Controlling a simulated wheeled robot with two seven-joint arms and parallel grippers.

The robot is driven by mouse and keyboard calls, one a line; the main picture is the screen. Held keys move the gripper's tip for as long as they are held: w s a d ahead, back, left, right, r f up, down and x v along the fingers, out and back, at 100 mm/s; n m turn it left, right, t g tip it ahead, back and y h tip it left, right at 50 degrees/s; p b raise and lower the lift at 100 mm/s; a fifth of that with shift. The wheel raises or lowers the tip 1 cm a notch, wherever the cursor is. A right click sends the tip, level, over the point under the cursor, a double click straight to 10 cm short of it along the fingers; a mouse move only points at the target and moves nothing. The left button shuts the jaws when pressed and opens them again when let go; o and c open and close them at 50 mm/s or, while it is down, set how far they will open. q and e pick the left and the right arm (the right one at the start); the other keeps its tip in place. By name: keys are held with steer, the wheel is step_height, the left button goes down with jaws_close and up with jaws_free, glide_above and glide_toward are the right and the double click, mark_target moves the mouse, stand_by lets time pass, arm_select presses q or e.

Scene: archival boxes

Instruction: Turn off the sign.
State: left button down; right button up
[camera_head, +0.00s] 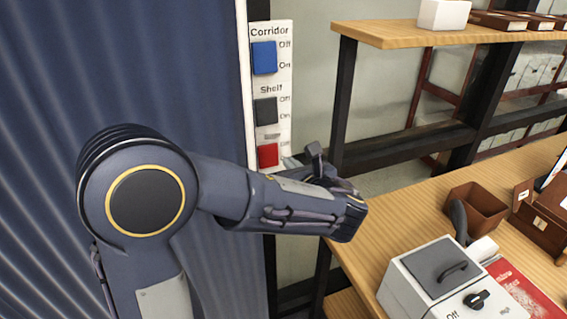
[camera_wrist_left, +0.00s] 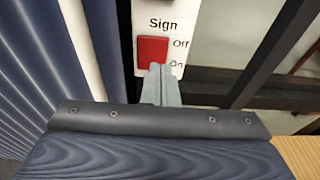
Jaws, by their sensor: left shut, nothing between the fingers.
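The Sign switch is a red rocker (camera_wrist_left: 152,50) on a white panel, with Off printed by its upper part and On by its lower part. It also shows in the head view (camera_head: 268,155), lowest on the panel (camera_head: 284,60). I cannot tell which way it is tilted. My left gripper (camera_wrist_left: 160,72) is shut and empty. Its fingertips overlap the switch's lower edge in the wrist view, beside On; I cannot tell whether they touch. In the head view my left arm hides the area below the panel. My right gripper is not in view.
Above are a blue Corridor switch (camera_head: 264,57) and a dark Shelf switch (camera_head: 265,110). A blue curtain (camera_head: 60,60) hangs left. At right are a wooden shelf (camera_head: 390,34) and a table (camera_head: 410,230) with a white box (camera_head: 415,290) and brown boxes.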

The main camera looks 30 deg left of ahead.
arm_select(q)
steer(key=shift+s+d+r, duration=0.4)
steer(key=shift+s+d, duration=0.2)
steer(key=shift+s+d+r, duration=0.4)
steer(key=shift+s+d, duration=0.15)
steer(key=shift+d, duration=0.05)
steer(key=s+a+f+n+g+h, duration=0.3)
steer(key=s+f+n+g+h, duration=0.1)
steer(key=s+f+n, duration=0.3)
steer(key=s+a+f+n+g+h, duration=0.35)
steer(key=s+f+n, duration=0.2)
steer(key=s, duration=0.35)
steer(key=s+d+r+n+t+h, duration=0.1)
steer(key=s+d+n+t+h, duration=0.2)
steer(key=s+d+n+h, duration=0.5)
steer(key=d+n, duration=0.1)
steer(key=n, duration=0.6)
steer(key=shift+d, duration=0.3)
steer(key=shift+s+a+r+h, duration=0.1)
steer(key=shift+s+h, duration=0.05)
steer(key=shift+h, duration=0.1)
